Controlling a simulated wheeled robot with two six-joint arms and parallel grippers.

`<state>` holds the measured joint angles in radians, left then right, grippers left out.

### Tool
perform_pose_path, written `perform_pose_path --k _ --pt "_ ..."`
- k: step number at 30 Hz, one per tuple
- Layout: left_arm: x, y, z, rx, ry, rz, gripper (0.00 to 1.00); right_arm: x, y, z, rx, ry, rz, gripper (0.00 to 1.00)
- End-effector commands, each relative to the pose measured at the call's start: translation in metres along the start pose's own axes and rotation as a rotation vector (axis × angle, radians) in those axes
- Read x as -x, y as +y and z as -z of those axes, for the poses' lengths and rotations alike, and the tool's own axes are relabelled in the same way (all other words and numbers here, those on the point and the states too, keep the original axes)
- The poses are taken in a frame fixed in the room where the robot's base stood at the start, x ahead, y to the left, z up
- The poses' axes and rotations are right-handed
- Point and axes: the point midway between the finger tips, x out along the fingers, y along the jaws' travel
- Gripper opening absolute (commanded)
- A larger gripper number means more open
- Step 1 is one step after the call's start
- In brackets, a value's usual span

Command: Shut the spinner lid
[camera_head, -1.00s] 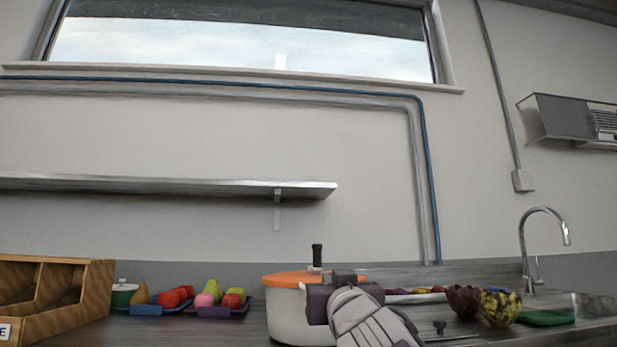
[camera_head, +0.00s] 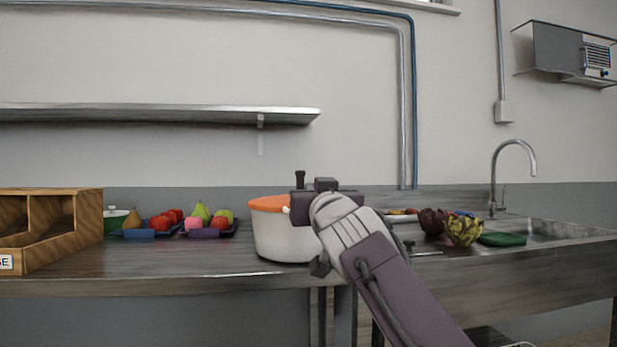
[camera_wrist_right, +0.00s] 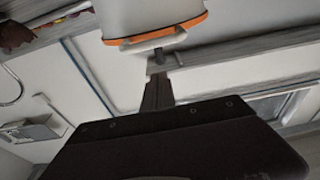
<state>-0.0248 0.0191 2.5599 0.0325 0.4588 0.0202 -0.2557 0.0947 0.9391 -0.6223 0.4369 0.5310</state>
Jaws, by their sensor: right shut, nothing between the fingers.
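The spinner (camera_head: 283,238) is a pale bowl with an orange lid (camera_head: 267,203), standing on the counter at the middle of the head view. My right gripper (camera_head: 325,190) is at the lid's right side, and my wrist hides that part of the bowl and rim. In the right wrist view the picture is turned over: the orange rim (camera_wrist_right: 160,32) hangs at the top, and my shut, empty fingers (camera_wrist_right: 157,92) point at the knob area. I cannot tell whether they touch it. My left gripper is not in view.
A wooden bin (camera_head: 62,232) stands at the left. Trays of fruit (camera_head: 208,229) lie between it and the spinner. Dark leafy heads (camera_head: 462,230), a green board (camera_head: 502,239) and the sink with its tap (camera_head: 513,145) are at the right.

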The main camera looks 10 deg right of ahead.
Motion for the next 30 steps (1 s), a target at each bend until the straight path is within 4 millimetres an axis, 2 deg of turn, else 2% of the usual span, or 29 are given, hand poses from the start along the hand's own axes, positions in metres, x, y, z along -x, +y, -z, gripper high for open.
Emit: perform_pose_path --k 1,3,9,12,20,23,24,26,27,29,30 --pt "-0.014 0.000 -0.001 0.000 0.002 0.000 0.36 0.013 0.000 -0.009 -0.001 0.003 0.002 0.00" --pt "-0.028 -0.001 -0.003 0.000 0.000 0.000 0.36 0.032 0.000 -0.017 -0.001 0.006 0.002 0.00" --pt "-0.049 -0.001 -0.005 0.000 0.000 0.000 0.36 0.074 -0.001 -0.029 -0.001 0.008 0.002 0.00" --pt "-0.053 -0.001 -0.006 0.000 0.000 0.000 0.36 0.088 -0.001 -0.031 -0.001 0.008 0.003 0.00" --pt "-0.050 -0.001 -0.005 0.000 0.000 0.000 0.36 0.095 0.002 -0.027 0.000 0.008 -0.004 0.00" --pt "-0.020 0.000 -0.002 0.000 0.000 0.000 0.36 0.081 0.017 -0.005 0.014 -0.007 -0.047 0.00" --pt "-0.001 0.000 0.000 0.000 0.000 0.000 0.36 0.067 0.026 -0.011 0.035 -0.057 -0.076 0.00" --pt "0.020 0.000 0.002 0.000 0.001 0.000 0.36 0.047 0.038 -0.054 0.048 -0.191 -0.107 0.00" --pt "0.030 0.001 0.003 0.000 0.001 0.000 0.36 0.040 0.044 -0.089 0.044 -0.286 -0.121 0.00" --pt "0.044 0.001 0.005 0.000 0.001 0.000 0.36 0.038 0.053 -0.143 0.039 -0.430 -0.137 0.00" --pt "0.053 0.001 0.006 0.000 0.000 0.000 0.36 0.042 0.059 -0.179 0.038 -0.530 -0.147 0.00"
